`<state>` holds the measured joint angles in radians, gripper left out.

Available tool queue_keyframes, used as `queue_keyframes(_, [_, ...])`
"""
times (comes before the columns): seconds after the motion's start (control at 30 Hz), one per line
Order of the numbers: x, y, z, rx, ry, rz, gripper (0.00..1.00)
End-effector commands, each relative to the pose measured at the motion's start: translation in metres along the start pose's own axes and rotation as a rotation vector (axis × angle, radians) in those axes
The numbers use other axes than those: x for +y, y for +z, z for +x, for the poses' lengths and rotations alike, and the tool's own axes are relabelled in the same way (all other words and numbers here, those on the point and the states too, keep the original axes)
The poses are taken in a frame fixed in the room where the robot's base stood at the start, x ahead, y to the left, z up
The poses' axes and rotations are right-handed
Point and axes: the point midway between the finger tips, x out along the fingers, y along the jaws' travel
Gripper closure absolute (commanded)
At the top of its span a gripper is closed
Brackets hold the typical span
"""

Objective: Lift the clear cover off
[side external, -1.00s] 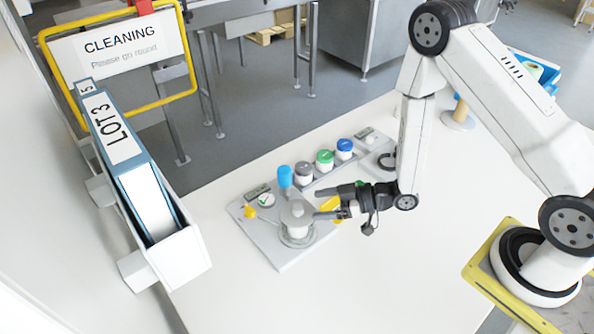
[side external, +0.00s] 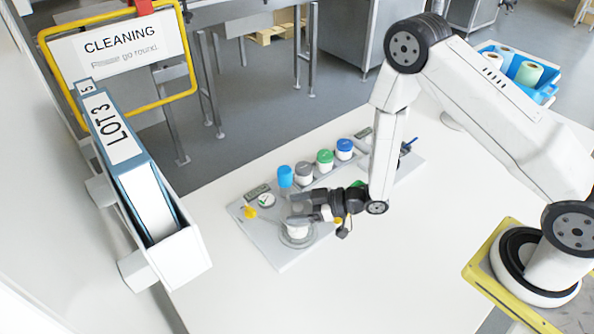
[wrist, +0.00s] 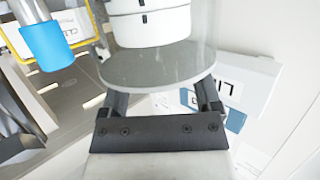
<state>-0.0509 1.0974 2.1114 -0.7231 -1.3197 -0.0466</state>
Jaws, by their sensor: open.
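The clear cover (side external: 287,229) stands at the front of the grey board, with a white jar (side external: 298,231) inside it. In the wrist view the cover's flat translucent disc (wrist: 157,70) lies just in front of my gripper, with the white jar (wrist: 150,22) beyond it. My gripper (side external: 301,208) is open, level with the upper part of the cover. In the wrist view its two fingers (wrist: 160,95) reach toward opposite sides of the disc. The fingertips are partly hidden, so I cannot tell whether they touch the cover.
The grey board (side external: 284,263) carries a light-blue cylinder (side external: 285,177) close behind the cover and a yellow piece (side external: 249,212) to its left. Grey-, green- and blue-lidded jars (side external: 325,161) stand in a row behind. A binder holder (side external: 180,263) stands at left. The front table is clear.

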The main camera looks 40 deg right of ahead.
Motion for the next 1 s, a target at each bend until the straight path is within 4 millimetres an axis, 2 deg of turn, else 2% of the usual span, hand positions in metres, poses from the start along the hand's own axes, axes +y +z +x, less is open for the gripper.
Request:
queue_keyframes(0.47, [0.0001, 0.0000, 0.0000, 0.000, 0.001, 0.000, 0.19])
queue_keyframes(0.7, [0.0001, 0.0000, -0.0001, 0.000, 0.001, 0.000, 0.95])
queue_keyframes(0.73, [0.0001, 0.0000, -0.0001, 0.000, 0.000, 0.000, 1.00])
queue_keyframes(1.0, [0.0002, -0.0004, 0.0000, 0.001, 0.001, 0.000, 1.00])
